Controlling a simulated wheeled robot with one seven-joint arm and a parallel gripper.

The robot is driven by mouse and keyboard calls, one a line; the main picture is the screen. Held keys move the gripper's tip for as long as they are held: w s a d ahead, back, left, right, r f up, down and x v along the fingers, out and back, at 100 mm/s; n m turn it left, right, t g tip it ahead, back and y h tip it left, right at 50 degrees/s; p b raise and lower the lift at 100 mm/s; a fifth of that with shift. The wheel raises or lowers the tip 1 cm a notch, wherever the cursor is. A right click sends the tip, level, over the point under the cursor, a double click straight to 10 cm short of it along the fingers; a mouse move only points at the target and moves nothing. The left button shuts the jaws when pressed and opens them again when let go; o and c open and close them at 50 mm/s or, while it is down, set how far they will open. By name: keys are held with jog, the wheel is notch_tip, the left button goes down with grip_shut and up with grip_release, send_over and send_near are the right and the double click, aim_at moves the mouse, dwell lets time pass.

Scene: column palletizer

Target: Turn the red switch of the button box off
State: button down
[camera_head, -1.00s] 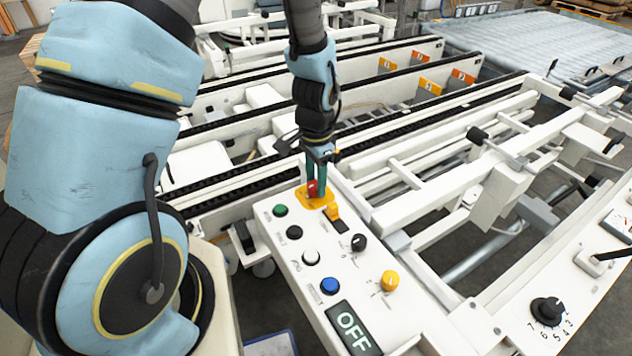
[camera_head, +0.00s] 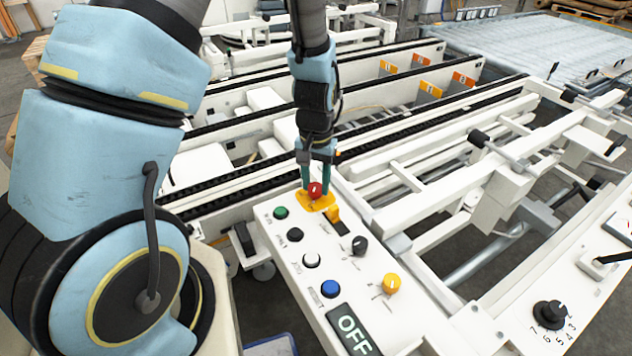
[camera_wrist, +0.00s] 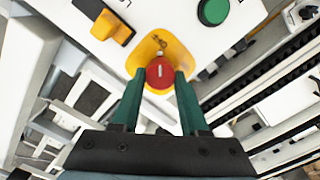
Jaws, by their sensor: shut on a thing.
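The button box (camera_head: 296,259) is a white panel with several knobs and buttons. Its red switch (camera_head: 316,190) sits on a yellow plate (camera_head: 303,204) at the far end; the red switch also shows in the wrist view (camera_wrist: 160,73), with a light mark on its face. My gripper (camera_head: 316,187) points down over it, with its two green fingers on either side of the red switch. In the wrist view my gripper (camera_wrist: 160,80) is shut on the red switch. The display (camera_head: 352,330) at the near end of the box reads OFF.
An orange rocker switch (camera_head: 333,213) lies close beside the yellow plate. Green (camera_head: 281,213), black, white and blue buttons line the left side, with a black knob (camera_head: 360,245) and a yellow knob (camera_head: 391,283) on the right. White conveyor frames surround the box.

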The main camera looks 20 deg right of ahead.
aim_at(316, 185)
dwell(0.4)
jog(key=shift+c, duration=2.1)
grip_release()
notch_tip(316, 185, up, 11)
jog(key=b, duration=0.1)
jog(key=a+r+n, duration=0.2)
jog(key=a+n, duration=0.1)
jog(key=a, duration=0.9)
jog(key=a+r+n+t, duration=0.1)
jog(key=a+r+n, duration=0.1)
jog(key=a, duration=1.1)
jog(key=shift+w+a+r+n+t, duration=0.15)
jog(key=shift+w+r+n+t, duration=0.15)
jog(key=shift+n, duration=0.6)
